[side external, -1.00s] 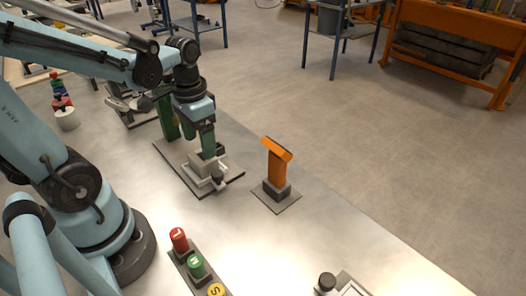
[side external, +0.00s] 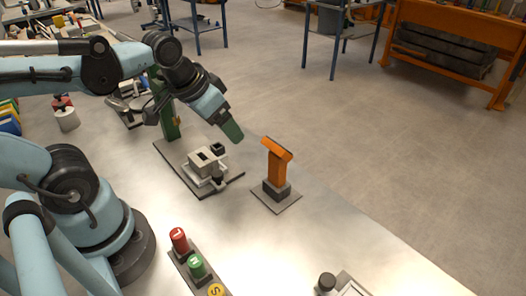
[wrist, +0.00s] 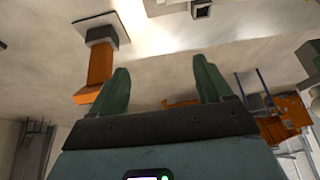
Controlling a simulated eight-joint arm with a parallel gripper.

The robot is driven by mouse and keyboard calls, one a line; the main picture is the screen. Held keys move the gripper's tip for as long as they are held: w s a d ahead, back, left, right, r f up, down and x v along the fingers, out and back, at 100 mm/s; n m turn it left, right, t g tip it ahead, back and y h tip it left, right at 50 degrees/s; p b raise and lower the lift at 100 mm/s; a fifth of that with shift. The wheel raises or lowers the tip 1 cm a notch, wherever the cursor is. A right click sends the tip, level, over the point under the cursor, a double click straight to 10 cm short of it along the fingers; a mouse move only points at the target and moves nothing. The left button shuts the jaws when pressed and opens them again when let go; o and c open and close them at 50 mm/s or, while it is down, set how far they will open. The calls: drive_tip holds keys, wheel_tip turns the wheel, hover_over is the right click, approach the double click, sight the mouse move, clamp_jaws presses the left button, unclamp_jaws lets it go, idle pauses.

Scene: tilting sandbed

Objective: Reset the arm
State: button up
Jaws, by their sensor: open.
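My gripper (side external: 232,131) is raised above the metal table, with its green fingers tilted down and to the right. In the wrist view the two green fingers of my gripper (wrist: 160,88) stand wide apart with nothing between them. The gripper is left of and above the orange post (side external: 276,166) on its grey base, apart from it. That orange post also shows in the wrist view (wrist: 98,68), left of the fingers. A grey block fixture (side external: 207,162) on a dark plate sits below the gripper.
A red button (side external: 179,240), a green button (side external: 196,265) and a yellow button (side external: 215,290) stand in a row at the front. A dark knob (side external: 326,281) sits at the front right. A green upright (side external: 168,120) rises behind the fixture. The table right of the orange post is clear.

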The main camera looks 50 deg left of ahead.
drive_tip(key=shift+w+d+r+t, duration=0.1)
drive_tip(key=shift+w+d+t, duration=0.1)
drive_tip(key=shift+d+t, duration=0.3)
drive_tip(key=shift+w+d+t, duration=0.2)
drive_tip(key=shift+d+t, duration=0.2)
drive_tip(key=shift+d, duration=0.05)
idle(0.6)
